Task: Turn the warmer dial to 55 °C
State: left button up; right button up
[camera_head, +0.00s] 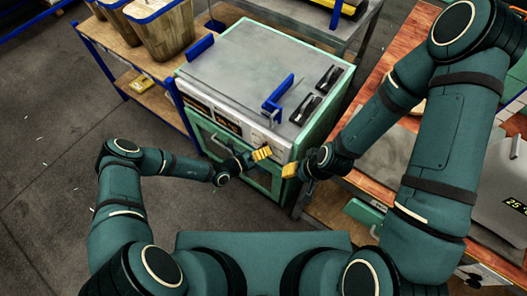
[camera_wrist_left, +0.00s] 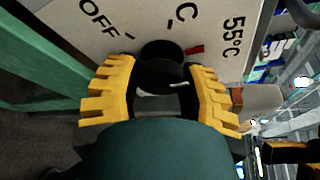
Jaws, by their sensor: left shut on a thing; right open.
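The warmer (camera_head: 270,45) is a green cabinet with a grey top and a pale front panel. In the left wrist view its black dial (camera_wrist_left: 162,50) sits on the pale panel, which reads "OFF", "°C" and "55°C" (camera_wrist_left: 233,37). A small red mark (camera_wrist_left: 195,50) shows at the dial's right, on the side of the 55 °C label. My left gripper (camera_head: 262,154) is at the panel; its yellow fingers (camera_wrist_left: 162,92) are shut on the dial, one on each side. They hide part of it. My right gripper (camera_head: 290,170) is open and empty, just right of the left one.
Blue handles (camera_head: 278,98) and black fittings (camera_head: 325,85) stand on the warmer's top. A wooden shelf with buckets (camera_head: 160,30) is at the left. A wooden bench (camera_head: 375,130) with a grey machine (camera_head: 505,190) is at the right.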

pick_arm(q)
jog(key=o, duration=1.2)
jog(key=v, duration=1.2)
